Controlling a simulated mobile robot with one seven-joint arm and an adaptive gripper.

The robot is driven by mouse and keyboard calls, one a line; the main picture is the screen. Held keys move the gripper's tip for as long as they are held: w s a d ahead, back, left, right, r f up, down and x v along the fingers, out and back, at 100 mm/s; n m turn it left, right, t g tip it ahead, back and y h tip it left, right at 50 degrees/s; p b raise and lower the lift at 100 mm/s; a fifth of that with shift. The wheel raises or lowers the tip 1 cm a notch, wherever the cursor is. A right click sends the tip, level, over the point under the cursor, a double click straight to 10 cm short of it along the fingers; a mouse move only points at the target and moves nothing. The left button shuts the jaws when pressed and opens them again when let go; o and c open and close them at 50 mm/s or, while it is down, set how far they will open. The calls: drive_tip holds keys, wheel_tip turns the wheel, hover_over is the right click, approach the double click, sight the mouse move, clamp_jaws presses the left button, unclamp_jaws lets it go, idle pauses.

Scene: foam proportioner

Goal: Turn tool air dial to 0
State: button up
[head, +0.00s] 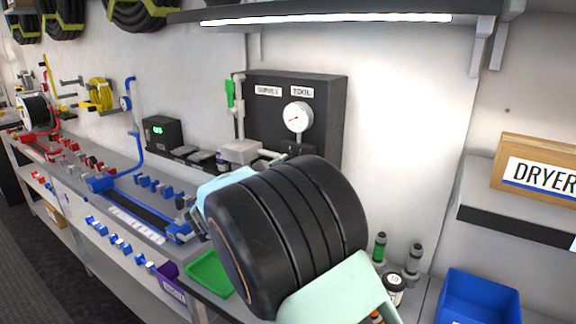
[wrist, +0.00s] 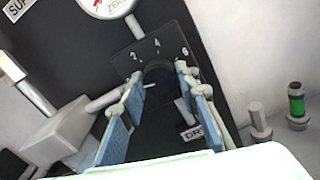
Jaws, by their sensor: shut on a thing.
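The tool air dial (wrist: 158,67) is a dark round knob on a black plate marked 2, 4 and what looks like 6, in the wrist view. My gripper (wrist: 160,78) has its two blue-padded fingers on either side of the knob and is shut on it. The knob's pointer is not clear, so I cannot read its setting. A round white gauge (head: 297,116) with a red needle sits above it, under the TOOL label (head: 302,91); the wrist view cuts off its top. In the head view my arm hides the gripper and most of the dial.
The black panel (head: 268,120) also bears a SUPPLY label, with a green-handled valve (head: 230,94) at its left. A green tray (head: 207,272) lies at the bench front.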

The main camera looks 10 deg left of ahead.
drive_tip(key=o, duration=1.2)
drive_tip(key=shift+c, duration=0.2)
drive_tip(key=v, duration=1.2)
